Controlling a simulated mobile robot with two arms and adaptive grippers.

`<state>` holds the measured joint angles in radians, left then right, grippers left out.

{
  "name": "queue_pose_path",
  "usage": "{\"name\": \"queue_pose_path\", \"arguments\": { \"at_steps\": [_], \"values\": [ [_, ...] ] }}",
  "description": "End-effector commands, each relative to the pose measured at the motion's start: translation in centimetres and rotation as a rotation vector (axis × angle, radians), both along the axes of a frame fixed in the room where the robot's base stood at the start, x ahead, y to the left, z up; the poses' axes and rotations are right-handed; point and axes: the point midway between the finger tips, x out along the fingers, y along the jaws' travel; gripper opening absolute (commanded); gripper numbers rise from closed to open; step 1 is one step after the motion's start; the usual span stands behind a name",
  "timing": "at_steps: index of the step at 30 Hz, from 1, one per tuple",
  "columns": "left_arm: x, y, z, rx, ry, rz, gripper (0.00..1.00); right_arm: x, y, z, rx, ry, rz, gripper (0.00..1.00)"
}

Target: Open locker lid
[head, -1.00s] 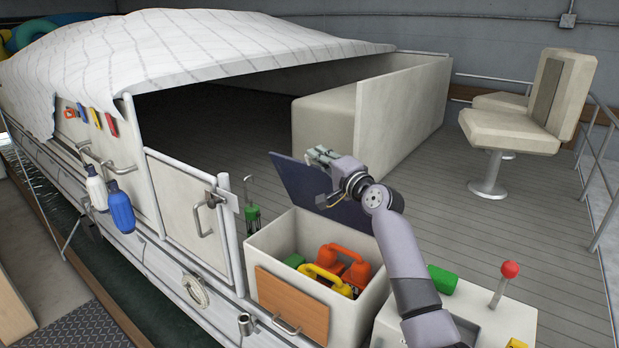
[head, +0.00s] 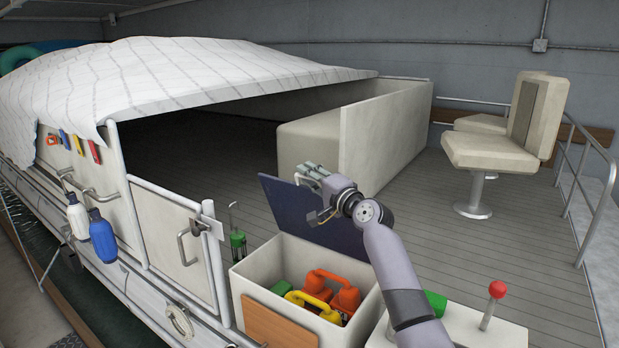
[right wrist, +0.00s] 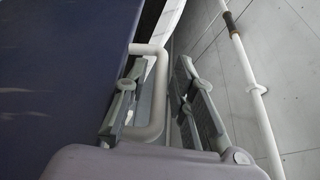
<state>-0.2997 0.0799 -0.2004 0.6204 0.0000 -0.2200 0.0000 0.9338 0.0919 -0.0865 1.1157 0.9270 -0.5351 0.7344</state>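The locker (head: 250,262) is a cream box on the deck beside the boat's rail. Its dark blue lid (head: 288,207) stands raised, steeply tilted at the back, so the inside shows. My right gripper (head: 306,180) is at the lid's upper part. In the right wrist view, the lid (right wrist: 60,70) fills the left side. A pale bent handle bar (right wrist: 158,95) lies between the two fingers of the right gripper (right wrist: 160,98); a gap shows beside the bar, so the fingers look open around it. My left gripper is not in view.
Yellow and orange-red items (head: 318,297) lie in the locker. A console with a red-knobbed lever (head: 497,290) stands to the right. A closed gate (head: 165,235) is left of the locker. Open deck (head: 430,215) reaches to the seats (head: 490,155).

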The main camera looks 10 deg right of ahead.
Motion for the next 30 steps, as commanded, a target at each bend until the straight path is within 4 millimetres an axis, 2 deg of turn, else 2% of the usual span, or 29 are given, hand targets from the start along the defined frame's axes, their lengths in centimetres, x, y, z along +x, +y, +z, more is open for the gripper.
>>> {"name": "queue_pose_path", "arguments": {
  "at_steps": [14,20,30],
  "values": [
    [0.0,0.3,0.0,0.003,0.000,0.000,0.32,-0.5,-0.2,-0.2,-0.001,0.001,0.001,0.30],
    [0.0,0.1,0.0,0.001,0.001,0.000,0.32,-2.7,-1.2,-0.4,-0.001,-0.001,-0.001,0.30],
    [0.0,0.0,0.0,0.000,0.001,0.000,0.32,-8.2,-3.6,-0.8,-0.001,0.001,0.000,0.30]
  ]
}}
